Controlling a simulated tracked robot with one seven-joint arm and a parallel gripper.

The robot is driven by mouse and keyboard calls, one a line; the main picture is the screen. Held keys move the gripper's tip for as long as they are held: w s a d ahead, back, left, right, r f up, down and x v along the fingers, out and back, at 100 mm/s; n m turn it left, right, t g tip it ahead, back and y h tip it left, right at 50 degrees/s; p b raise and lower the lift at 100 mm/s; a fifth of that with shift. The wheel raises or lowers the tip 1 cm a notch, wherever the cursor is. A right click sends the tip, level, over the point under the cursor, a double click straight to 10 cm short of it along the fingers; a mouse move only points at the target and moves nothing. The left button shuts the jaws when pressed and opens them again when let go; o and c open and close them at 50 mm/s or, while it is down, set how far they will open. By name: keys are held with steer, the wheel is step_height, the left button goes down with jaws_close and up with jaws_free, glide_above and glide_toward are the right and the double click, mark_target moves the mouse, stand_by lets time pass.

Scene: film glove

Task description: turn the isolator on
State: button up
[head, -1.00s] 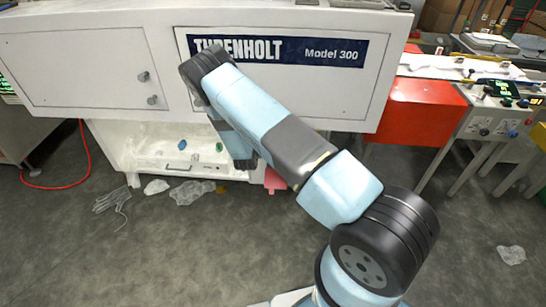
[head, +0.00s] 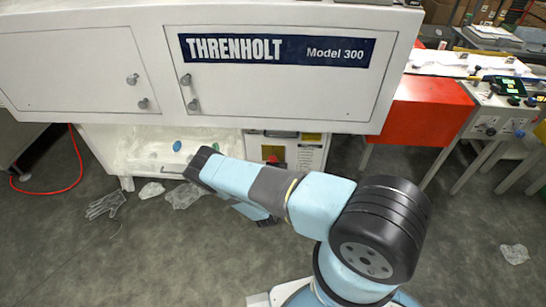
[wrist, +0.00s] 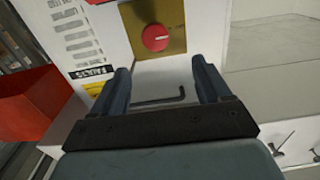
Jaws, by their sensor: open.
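The isolator is a red rotary knob (wrist: 155,38) on a brass-yellow plate (wrist: 176,14), set in a pale panel at the top of the wrist view. A short pale mark lies roughly across the knob; the lettering beside it is too small to read. In the head view the yellow plate (head: 272,152) shows under the machine's cabinet, with the red knob partly covered. My gripper (wrist: 162,75) is open and empty, its two fingers pointing toward the panel below the knob and apart from it. In the head view my arm hides the gripper's fingers.
A red box (wrist: 28,103) stands at the left of the wrist view. The white cabinet (head: 90,65) overhangs the isolator panel. A glove (head: 105,204) and crumpled plastic (head: 187,195) lie on the floor.

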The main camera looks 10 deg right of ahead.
mark_target(275, 161)
steer(key=x, duration=1.3)
steer(key=shift+w+d, duration=0.3)
steer(key=shift+d, duration=0.15)
steer(key=shift+c, duration=0.2)
steer(key=c, duration=0.9)
steer(key=shift+c, duration=0.2)
steer(key=shift+m, duration=0.3)
steer(key=m, duration=0.6)
steer(key=shift+d, duration=0.25)
steer(key=m, duration=0.6)
steer(key=shift+s+d+f, duration=0.1)
steer(key=shift+d, duration=0.1)
steer(key=shift+f+m, duration=0.2)
steer(key=shift+m, duration=2.5)
steer(key=shift+s, duration=0.1)
